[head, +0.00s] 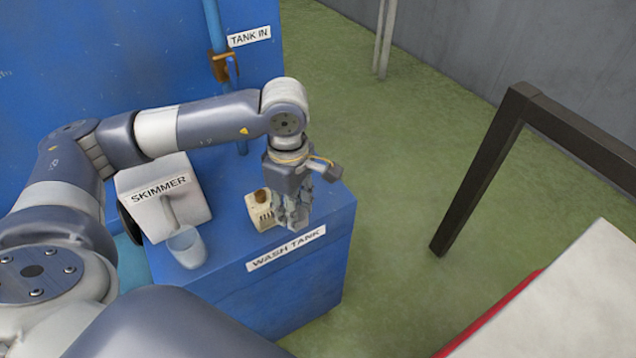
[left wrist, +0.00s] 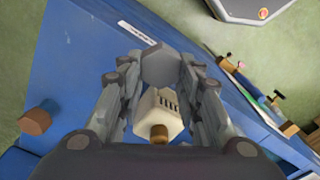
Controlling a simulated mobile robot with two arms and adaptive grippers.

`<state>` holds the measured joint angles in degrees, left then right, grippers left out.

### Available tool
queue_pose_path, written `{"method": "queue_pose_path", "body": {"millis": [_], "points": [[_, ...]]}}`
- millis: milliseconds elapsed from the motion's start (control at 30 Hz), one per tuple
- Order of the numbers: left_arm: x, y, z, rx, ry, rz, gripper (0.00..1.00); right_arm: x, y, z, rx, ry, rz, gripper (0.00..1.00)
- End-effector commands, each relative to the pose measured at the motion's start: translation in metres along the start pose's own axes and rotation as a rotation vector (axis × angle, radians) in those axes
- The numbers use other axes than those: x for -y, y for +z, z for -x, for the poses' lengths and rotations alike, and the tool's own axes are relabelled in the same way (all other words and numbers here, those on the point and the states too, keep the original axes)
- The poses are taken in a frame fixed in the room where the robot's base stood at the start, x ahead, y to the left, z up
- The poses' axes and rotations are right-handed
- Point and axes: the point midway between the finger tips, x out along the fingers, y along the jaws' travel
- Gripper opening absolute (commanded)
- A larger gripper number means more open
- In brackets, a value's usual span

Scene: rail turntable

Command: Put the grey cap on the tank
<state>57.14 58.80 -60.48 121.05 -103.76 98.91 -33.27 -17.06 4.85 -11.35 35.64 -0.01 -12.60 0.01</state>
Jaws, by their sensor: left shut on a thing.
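The blue wash tank (head: 325,270) stands at the centre, with a white "WASH TANK" label on its front edge. My left gripper (head: 293,220) is above the right part of its top, pointing down. In the left wrist view the left gripper (left wrist: 160,72) is shut on the grey cap (left wrist: 160,62), a hexagonal piece between the fingertips. In the head view the fingers hide the cap. I cannot make out the opening it fits. My right gripper is not in view.
A cream slotted box (head: 258,212) with a brown knob is beside my left gripper on the tank top. A clear cup (head: 187,248) stands before the skimmer (head: 160,200). A blue pipe (head: 214,25) rises behind. Green floor lies open to the right, with a dark frame (head: 480,170).

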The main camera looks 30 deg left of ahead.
Motion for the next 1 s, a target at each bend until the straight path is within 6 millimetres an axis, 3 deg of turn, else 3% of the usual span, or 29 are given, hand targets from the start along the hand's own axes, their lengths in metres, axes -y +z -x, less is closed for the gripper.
{"method": "queue_pose_path", "body": {"millis": [200,533,800,1000], "points": [[-0.052,-0.006,-0.001,0.001,0.001,0.001,0.04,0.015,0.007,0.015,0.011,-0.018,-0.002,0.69],[-0.115,-0.015,-0.008,0.002,0.001,-0.002,0.04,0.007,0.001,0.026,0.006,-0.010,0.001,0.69],[-0.130,-0.018,-0.014,0.000,0.000,-0.004,0.04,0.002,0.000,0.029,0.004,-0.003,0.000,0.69],[-0.129,-0.018,-0.038,0.001,-0.004,-0.004,0.04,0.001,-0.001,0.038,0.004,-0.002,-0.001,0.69]]}}
